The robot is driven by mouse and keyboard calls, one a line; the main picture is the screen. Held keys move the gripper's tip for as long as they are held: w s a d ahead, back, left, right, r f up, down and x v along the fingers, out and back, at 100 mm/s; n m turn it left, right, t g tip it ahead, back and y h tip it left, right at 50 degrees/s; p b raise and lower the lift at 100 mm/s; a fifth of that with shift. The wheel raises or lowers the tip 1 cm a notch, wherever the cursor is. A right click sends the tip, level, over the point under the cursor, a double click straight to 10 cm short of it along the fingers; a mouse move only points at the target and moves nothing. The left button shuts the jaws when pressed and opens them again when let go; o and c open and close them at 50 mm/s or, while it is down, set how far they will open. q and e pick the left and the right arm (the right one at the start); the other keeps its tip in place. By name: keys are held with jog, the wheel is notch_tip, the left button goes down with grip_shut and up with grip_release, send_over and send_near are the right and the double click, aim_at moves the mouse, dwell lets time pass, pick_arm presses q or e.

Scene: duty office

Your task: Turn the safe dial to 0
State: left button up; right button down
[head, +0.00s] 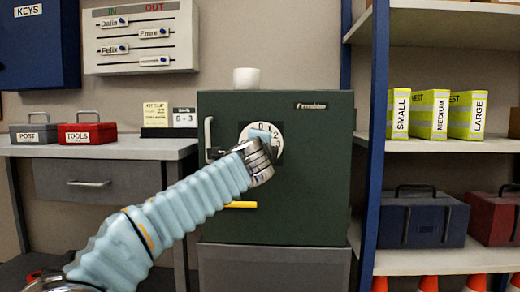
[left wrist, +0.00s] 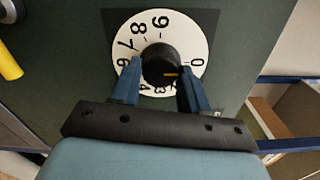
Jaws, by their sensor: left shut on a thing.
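The dark green safe (head: 310,175) stands in the middle of the head view. Its white dial plate (head: 277,130) is on the door, with 0 at the top, partly hidden by my left gripper (head: 264,140). In the left wrist view the dial plate (left wrist: 192,40) looks turned, with 0 at the right. Both blue fingers of the left gripper (left wrist: 160,88) are shut on the sides of the black dial knob (left wrist: 158,58). The yellow mark on the knob points right, roughly toward the 0 side; its exact reading is unclear. My right gripper is not in view.
A yellow bar (head: 241,205) sticks out below the dial. A white cup (head: 246,78) stands on the safe. A desk (head: 100,148) with toolboxes is at left; a blue-framed shelf (head: 430,146) with vest packs stands close at right.

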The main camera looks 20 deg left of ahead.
pick_arm(q)
jog(key=o, duration=1.1)
jog(key=shift+c, duration=0.2)
jog(key=b+v, duration=0.1)
jog(key=v, duration=1.2)
jog(key=shift+s+b, duration=0.3)
jog(key=shift+s, duration=0.1)
